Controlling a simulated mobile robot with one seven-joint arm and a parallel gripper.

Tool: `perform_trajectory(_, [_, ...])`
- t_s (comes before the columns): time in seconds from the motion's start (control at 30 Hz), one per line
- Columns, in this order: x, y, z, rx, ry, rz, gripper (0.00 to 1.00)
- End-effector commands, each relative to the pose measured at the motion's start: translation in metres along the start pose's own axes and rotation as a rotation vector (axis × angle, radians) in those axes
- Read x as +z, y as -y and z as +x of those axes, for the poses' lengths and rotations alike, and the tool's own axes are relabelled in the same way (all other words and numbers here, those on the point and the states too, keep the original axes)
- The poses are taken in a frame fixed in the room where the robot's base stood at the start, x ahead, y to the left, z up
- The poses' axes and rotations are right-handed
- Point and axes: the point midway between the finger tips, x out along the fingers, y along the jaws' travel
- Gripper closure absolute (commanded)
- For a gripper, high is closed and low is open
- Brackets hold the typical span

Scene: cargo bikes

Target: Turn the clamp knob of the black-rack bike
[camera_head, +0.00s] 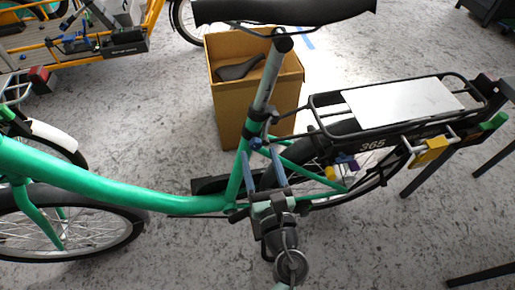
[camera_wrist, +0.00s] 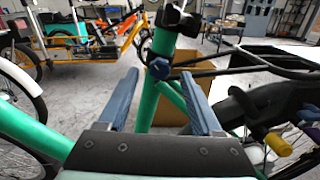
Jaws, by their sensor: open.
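The green bike (camera_head: 90,185) with the black rack (camera_head: 375,125) stands across the middle of the head view. Its blue clamp knob (camera_head: 256,143) is on the seat tube just below the seat-post collar. In the wrist view the knob (camera_wrist: 159,68) appears between and just beyond the fingertips, near the upper centre. My gripper (camera_head: 263,160) is open, its two blue-grey fingers pointing up the seat tube just below the knob. In the wrist view my gripper (camera_wrist: 160,76) has the green tube showing between its fingers. I cannot tell whether a finger touches the knob.
A cardboard box (camera_head: 228,112) holding a dark saddle stands behind the seat tube. A yellow knob (camera_wrist: 278,144) is right of my gripper. A yellow-orange cargo bike (camera_head: 100,50) stands at back left. Grey floor is open at front right.

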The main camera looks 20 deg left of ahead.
Motion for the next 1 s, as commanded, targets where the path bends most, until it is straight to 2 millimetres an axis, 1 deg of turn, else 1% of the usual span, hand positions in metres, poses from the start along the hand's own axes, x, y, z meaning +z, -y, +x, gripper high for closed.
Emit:
perform_trajectory(0.03, [0.000,0.000,0.008,0.001,0.002,0.001,0.33])
perform_trajectory(0.2, [0.000,0.000,0.024,0.001,0.001,0.000,0.33])
perform_trajectory(0.33, [0.000,0.000,0.029,0.001,-0.001,0.001,0.33])
perform_trajectory(0.57, [0.000,0.000,0.029,0.000,-0.001,0.001,0.33])
perform_trajectory(0.6, [0.000,0.000,0.029,0.000,-0.001,0.001,0.35])
perform_trajectory(0.67, [0.000,0.000,0.029,0.000,-0.001,0.001,0.46])
perform_trajectory(0.7, [0.000,0.000,0.029,0.000,-0.001,0.001,0.53])
perform_trajectory(0.77, [0.000,0.000,0.029,0.000,-0.001,0.001,0.64])
perform_trajectory(0.8, [0.000,0.000,0.029,0.000,-0.001,0.001,0.71])
perform_trajectory(0.93, [0.000,0.000,0.029,0.000,-0.001,0.001,0.95])
perform_trajectory(0.97, [0.000,0.000,0.029,0.000,-0.001,0.001,1.00])
perform_trajectory(1.0, [0.000,0.000,0.029,0.000,-0.001,0.001,1.00])
